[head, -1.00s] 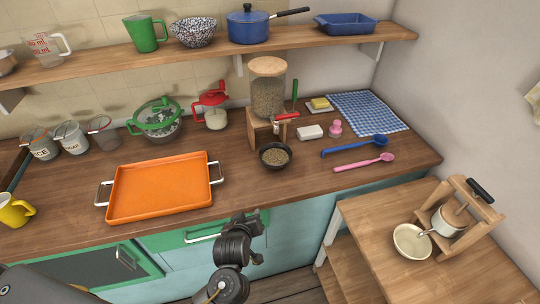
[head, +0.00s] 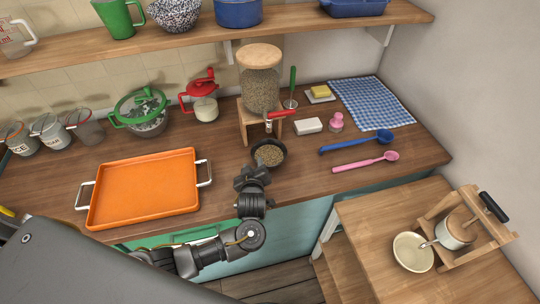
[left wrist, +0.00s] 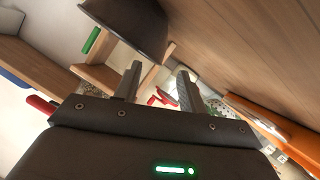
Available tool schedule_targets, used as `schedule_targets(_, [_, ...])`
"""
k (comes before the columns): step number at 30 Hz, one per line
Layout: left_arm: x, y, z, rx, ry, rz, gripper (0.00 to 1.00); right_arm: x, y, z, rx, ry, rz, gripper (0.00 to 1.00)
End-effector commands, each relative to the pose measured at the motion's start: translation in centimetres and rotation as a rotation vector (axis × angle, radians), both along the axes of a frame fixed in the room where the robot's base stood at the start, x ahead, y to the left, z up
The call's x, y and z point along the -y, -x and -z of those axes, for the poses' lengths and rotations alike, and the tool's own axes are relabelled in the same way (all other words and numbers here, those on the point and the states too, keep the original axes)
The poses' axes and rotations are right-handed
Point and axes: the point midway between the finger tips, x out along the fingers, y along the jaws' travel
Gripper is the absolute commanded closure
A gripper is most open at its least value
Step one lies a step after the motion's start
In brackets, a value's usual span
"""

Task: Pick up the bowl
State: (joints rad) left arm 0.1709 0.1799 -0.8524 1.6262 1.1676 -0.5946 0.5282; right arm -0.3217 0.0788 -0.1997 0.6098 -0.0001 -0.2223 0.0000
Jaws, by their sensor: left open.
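A small dark bowl (head: 283,157) holding grain stands on the wooden counter, just in front of the grain dispenser (head: 260,88). My left gripper (head: 252,176) is at the near side of this bowl and hides part of its front left edge. In the left wrist view the dark bowl (left wrist: 135,22) shows at the top, beyond the fingertips. My left gripper (left wrist: 158,80) is open there, with nothing between its fingers. A cream bowl (head: 413,252) also sits on the small side table, and a speckled bowl (head: 174,14) stands on the shelf. My right gripper is out of view.
An orange tray (head: 140,190) lies to the left on the counter. A white block (head: 308,126), a blue ladle (head: 350,144) and a pink spoon (head: 362,163) lie to the right. The red dispenser lever (head: 280,114) juts out above the bowl.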

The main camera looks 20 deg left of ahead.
Motion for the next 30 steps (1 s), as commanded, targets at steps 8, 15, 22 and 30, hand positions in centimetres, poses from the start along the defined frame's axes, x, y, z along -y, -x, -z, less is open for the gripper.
schedule_targets(8, [-0.3,-1.3,0.5,-0.001,0.000,0.003,0.59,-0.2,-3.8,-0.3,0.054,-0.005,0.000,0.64])
schedule_targets(15, [-1.0,-3.5,0.7,-0.001,-0.005,0.004,0.59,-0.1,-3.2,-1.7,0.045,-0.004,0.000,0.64])
schedule_targets(22, [-1.7,-5.7,1.9,-0.003,-0.002,0.004,0.59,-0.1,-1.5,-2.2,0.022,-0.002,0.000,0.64])
schedule_targets(30, [-1.8,-6.0,2.2,-0.002,0.002,0.004,0.59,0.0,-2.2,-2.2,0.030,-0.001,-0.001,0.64])
